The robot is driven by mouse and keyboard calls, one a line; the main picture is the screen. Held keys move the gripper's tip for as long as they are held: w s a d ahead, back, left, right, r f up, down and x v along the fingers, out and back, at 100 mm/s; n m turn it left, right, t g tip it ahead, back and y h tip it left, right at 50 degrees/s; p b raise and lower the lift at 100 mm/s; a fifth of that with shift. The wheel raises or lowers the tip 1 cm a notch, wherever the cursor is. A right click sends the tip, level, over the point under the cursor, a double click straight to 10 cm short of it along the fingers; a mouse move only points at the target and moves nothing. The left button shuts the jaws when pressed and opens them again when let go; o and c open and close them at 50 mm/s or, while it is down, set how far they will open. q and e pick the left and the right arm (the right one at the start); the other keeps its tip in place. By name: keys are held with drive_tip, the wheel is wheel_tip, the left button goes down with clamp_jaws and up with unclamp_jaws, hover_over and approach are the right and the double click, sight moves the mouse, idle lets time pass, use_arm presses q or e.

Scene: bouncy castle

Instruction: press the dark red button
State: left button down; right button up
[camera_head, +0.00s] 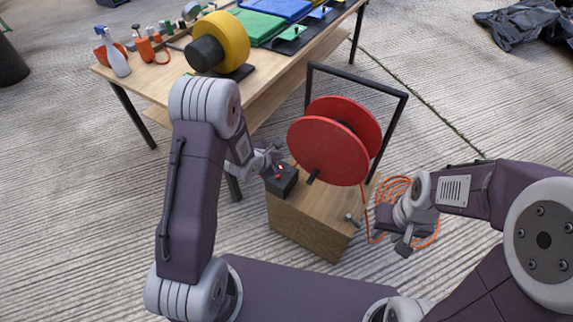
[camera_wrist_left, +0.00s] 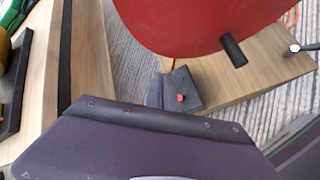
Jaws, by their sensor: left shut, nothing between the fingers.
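The dark red button (camera_wrist_left: 180,98) is a small red knob on top of a black box (camera_wrist_left: 196,80) in the left wrist view. In the head view the black box (camera_head: 283,186) sits on the left end of a wooden block, and the button (camera_head: 278,177) shows as a small red spot. My left gripper (camera_head: 271,159) is shut and empty, close by the box's upper left side; I cannot tell whether it touches the box. My right gripper (camera_head: 404,240) is right of the wooden block, away from the button; its jaw state is unclear.
A red reel (camera_head: 328,150) with a black frame (camera_head: 392,125) stands on the wooden block (camera_head: 305,220), right beside the black box. An orange cable (camera_head: 392,187) lies coiled on the floor. A table (camera_head: 150,82) with a yellow roll (camera_head: 232,38) stands behind, at left.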

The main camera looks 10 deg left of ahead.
sight(278, 177)
use_arm(q)
drive_tip(key=shift+s+a+r, duration=0.15)
drive_tip(key=shift+a+r, duration=0.05)
use_arm(e)
drive_tip(key=shift+a+r, duration=0.15)
drive_tip(key=shift+r, duration=0.4)
use_arm(q)
drive_tip(key=shift+f, duration=0.1)
use_arm(e)
drive_tip(key=shift+f, duration=0.1)
